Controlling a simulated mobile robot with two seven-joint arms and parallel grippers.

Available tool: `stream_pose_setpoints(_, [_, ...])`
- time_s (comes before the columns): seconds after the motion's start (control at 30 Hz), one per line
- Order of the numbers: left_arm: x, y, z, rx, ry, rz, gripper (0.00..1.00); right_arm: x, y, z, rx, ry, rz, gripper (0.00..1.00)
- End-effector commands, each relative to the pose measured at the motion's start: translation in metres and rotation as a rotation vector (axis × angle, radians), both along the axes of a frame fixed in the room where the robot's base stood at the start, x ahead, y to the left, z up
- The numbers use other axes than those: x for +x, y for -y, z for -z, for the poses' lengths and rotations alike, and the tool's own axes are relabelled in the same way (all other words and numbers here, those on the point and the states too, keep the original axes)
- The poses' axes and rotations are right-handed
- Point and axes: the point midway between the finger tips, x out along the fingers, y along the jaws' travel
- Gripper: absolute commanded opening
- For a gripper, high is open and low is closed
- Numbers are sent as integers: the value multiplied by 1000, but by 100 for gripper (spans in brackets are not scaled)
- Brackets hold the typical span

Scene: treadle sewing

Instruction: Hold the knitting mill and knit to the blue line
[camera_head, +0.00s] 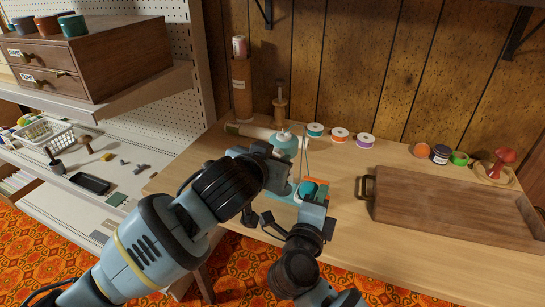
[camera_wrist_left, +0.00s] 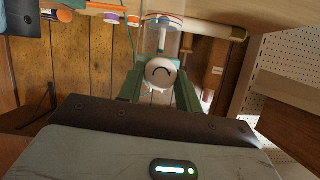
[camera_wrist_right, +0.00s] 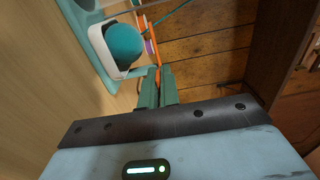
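The teal knitting mill (camera_head: 289,145) stands at the table's front left, partly hidden by my arms. My left gripper (camera_head: 268,152) is at its left side. In the left wrist view its fingers (camera_wrist_left: 160,92) lie on either side of a white round part (camera_wrist_left: 160,72). Beyond that, a disc (camera_wrist_left: 165,21) carries red and blue stripes. My right gripper (camera_head: 314,190) is at the mill's front right. In the right wrist view its fingers (camera_wrist_right: 157,90) are nearly together on a thin orange handle (camera_wrist_right: 159,73). A teal ball (camera_wrist_right: 123,44) sits in a white holder beside it.
Several thread spools (camera_head: 340,135) line the table behind the mill. A wooden tray (camera_head: 440,212) fills the right side. Shelves (camera_head: 110,150) are at the left.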

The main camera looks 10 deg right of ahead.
Motion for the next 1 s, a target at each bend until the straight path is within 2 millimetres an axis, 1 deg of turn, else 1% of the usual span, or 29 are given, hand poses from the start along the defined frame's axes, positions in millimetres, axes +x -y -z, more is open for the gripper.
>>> stream_pose_setpoints(0.03, [0, 0, 0, 0, -1, 0, 41, 0, 0, 0, 0, 0, 1, 0])
stream_pose_setpoints(0.13, [0, 0, 0, 0, -1, 0, 54, 0, 0, 0, 0, 0, 1, 0])
stream_pose_setpoints(0.17, [0, 0, 0, 0, 0, 0, 56, 0, 0, 0, 0, 0, 1, 0])
stream_pose_setpoints(0.43, [0, 0, 0, -1, 0, 0, 56, 0, 0, 0, 0, 0, 1, 0])
stream_pose_setpoints(0.57, [-5, -3, -2, -1, -1, 1, 56, 0, 0, 0, 0, 0, 1, 0])
stream_pose_setpoints(0.77, [-26, -13, -12, -4, 0, 1, 56, 0, 0, 0, 0, 0, 1, 0])
stream_pose_setpoints(1.0, [-60, -31, -28, -2, 1, 2, 56, 0, 0, 0, 0, 0, 1, 0])
